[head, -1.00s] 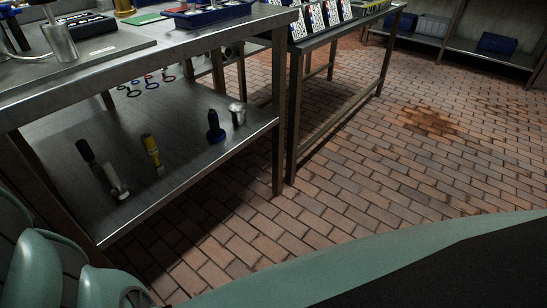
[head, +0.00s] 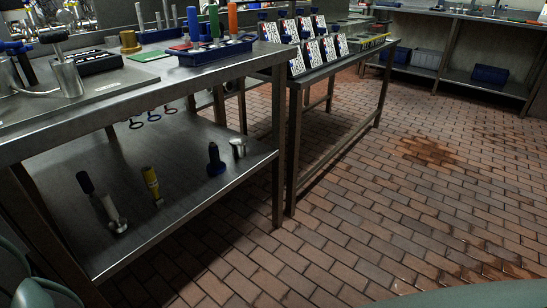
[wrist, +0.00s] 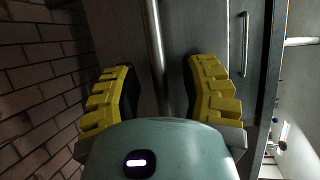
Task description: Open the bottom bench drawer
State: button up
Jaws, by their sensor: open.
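In the wrist view, turned on its side, a grey drawer front (wrist: 186,28) with a long metal bar handle (wrist: 156,40) faces my gripper (wrist: 160,75). My gripper's two yellow fingers are open, one on each side of the handle's line. The handle runs down between them, and its near end is hidden behind my gripper's body. I cannot tell whether the fingers touch it. A second, shorter handle (wrist: 244,42) is on another panel to the right. The drawers and my gripper do not show in the head view.
The brick floor (wrist: 35,75) is at the left of the wrist view. In the head view, a metal bench (head: 150,112) has a lower shelf (head: 90,165) with several tools. A second bench (head: 345,65) holds tilted cards. Brick floor to the right is clear.

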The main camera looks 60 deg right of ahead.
jog(key=v, duration=1.2)
dwell(0.5)
